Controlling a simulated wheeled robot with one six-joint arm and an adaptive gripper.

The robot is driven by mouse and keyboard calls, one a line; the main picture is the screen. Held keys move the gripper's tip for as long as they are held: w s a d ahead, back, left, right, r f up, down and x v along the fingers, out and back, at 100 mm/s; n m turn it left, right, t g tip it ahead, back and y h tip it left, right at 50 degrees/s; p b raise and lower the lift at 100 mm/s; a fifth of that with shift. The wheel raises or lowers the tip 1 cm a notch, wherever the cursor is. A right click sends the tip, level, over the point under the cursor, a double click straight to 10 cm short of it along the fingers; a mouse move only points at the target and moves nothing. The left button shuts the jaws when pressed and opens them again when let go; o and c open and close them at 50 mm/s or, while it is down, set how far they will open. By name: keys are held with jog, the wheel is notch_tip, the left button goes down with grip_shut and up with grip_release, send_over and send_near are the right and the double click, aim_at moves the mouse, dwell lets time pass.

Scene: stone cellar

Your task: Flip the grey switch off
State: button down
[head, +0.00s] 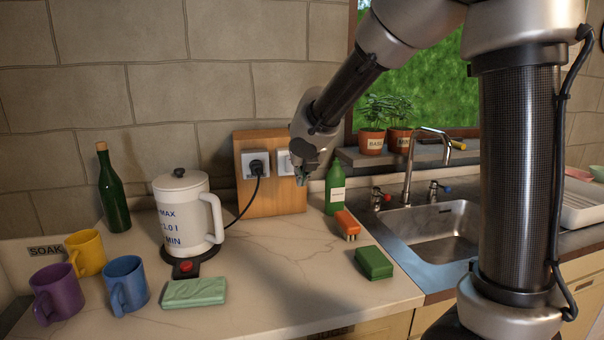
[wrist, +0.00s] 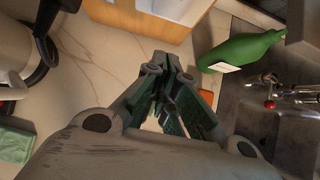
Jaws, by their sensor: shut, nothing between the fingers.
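A wooden block (head: 270,201) stands against the stone wall at the back of the counter. It bears a socket plate (head: 246,160) with a black plug in it, and to its right a pale switch plate (head: 282,163). My gripper covers the right part of that plate, so the grey switch and its position cannot be made out. My gripper (head: 303,181) is shut and empty, in front of the block's right side, pointing down. In the wrist view, the closed fingers (wrist: 160,66) lie below the block (wrist: 140,24) in the picture, apart from it.
A white kettle (head: 180,212) with a cord stands left of the block. A green bottle (head: 335,191) stands close to the right of my gripper. An orange thing (head: 346,222), green sponge (head: 374,263) and sink (head: 435,233) lie farther right. Mugs stand front left.

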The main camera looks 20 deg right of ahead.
jog(key=s+r, duration=0.5)
jog(key=s, duration=0.2)
jog(key=s+d+m+g, duration=0.1)
jog(key=s+d+m, duration=0.4)
jog(key=s+m, duration=0.4)
jog(key=s+d+f+m+g, duration=0.1)
jog(key=s+d+m, duration=0.4)
jog(key=s+m, duration=0.4)
jog(key=s+d+f+m+g, duration=0.1)
jog(key=s+d+m, duration=0.5)
jog(key=m, duration=1.2)
jog(key=shift+s+f, duration=0.2)
jog(key=shift+s, duration=1.25)
